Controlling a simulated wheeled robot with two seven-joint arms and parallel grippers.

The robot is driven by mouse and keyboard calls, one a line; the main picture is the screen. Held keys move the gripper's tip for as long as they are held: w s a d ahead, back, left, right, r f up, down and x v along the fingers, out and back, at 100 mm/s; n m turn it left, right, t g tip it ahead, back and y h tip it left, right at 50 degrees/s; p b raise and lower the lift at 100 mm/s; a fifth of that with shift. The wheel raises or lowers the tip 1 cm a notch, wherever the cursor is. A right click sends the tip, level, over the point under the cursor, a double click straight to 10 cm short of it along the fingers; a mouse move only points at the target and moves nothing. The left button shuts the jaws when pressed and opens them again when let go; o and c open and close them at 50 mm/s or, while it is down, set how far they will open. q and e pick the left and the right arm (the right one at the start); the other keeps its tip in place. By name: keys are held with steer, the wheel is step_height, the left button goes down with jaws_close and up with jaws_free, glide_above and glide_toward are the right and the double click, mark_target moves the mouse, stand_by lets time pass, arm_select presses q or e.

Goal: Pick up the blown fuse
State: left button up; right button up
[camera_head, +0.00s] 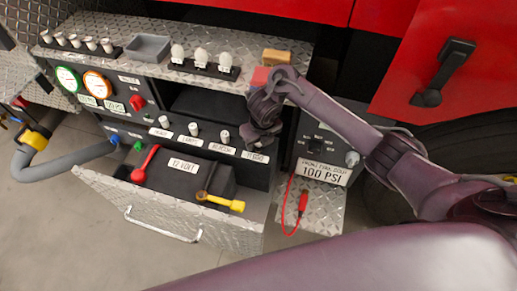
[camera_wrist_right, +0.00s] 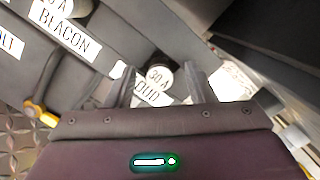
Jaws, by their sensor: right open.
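A row of white capped fuses stands on the panel ledge: one at the left (camera_head: 164,122), one in the middle (camera_head: 193,129) and one above the BEACON label (camera_head: 225,137). In the right wrist view a fuse marked 30 A (camera_wrist_right: 160,77) stands by the partly covered FLOOD label (camera_wrist_right: 152,97). My right gripper (camera_head: 259,142) is over this end of the row, hiding that fuse in the head view. In the wrist view its open fingers (camera_wrist_right: 163,80) are on either side of the fuse. I cannot tell which fuse is blown.
Below is an open drawer with a 12 VOLT battery (camera_head: 190,172), a red clamp (camera_head: 145,165) and a yellow-handled tool (camera_head: 220,202). Above, the tread-plate top holds white bulbs (camera_head: 201,58), a grey tray (camera_head: 148,48) and a red and tan block. A 100 PSI box (camera_head: 322,150) stands right.

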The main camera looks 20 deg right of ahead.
steer(key=shift+f, duration=0.1)
steer(key=c, duration=1.1)
steer(key=shift+o, duration=0.2)
